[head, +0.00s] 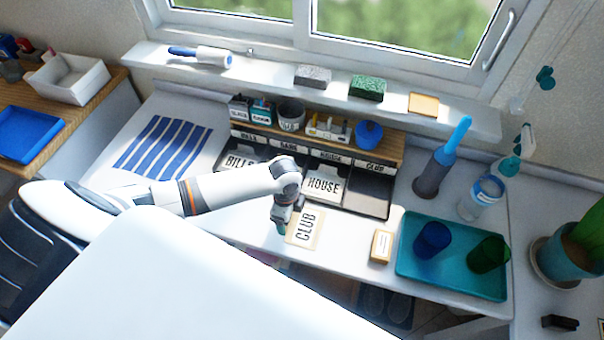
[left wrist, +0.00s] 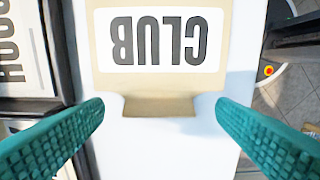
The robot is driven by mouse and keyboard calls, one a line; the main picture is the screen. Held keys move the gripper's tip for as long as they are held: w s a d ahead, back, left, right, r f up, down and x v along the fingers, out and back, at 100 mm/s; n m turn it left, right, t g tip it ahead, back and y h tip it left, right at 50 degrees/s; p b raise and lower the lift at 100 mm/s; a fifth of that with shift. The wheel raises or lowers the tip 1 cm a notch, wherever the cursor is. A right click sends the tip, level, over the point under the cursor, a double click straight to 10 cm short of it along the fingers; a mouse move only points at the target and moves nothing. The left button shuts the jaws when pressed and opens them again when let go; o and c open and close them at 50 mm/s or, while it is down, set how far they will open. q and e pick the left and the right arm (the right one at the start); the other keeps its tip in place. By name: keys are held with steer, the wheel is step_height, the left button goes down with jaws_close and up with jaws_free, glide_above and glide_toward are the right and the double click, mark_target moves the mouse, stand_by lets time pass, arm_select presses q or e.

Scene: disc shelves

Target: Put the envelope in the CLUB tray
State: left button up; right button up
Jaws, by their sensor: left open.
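The envelope (head: 306,229) is cream with a white label reading CLUB. It lies flat on the white counter in front of the sorting rack. It also shows upside down in the left wrist view (left wrist: 157,80), with a narrower tab at its near end. My left gripper (head: 283,224) is open over the envelope's left edge in the head view. Its green fingertips (left wrist: 160,120) stand either side of the tab, apart from it. The CLUB tray (head: 367,201) is the rack's rightmost compartment, dark and seemingly empty. My right gripper is out of view.
A HOUSE envelope (head: 323,186) and a BILLS envelope (head: 239,161) sit in other compartments. A small cream box (head: 381,246) and a teal tray (head: 451,281) with two cups stand to the right. A striped cloth (head: 165,146) lies left.

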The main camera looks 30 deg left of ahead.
arm_select(q)
steer(key=shift+f, duration=0.65)
steer(key=c, duration=1.1)
